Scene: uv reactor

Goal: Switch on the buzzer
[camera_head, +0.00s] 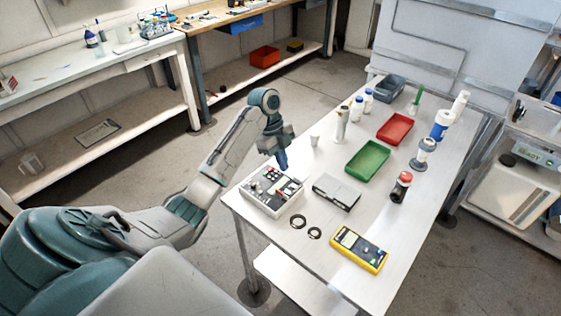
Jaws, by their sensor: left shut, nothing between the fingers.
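A light grey control box (270,192) with small knobs, switches and red parts on its top sits at the near left corner of the white table (330,255). I cannot tell which of its parts belongs to the buzzer. My left arm reaches in from the left. My left gripper (283,164) is shut and empty, pointing down over the far right edge of the control box. It covers a little of that edge, and I cannot tell whether it touches it. My right gripper is not in view.
A black-and-grey case (337,192), two black rings (298,221) and a yellow multimeter (358,250) lie near the control box. A red-topped dark cylinder (400,187) stands to the right. Green tray (367,158), red tray (394,128) and several bottles are farther back.

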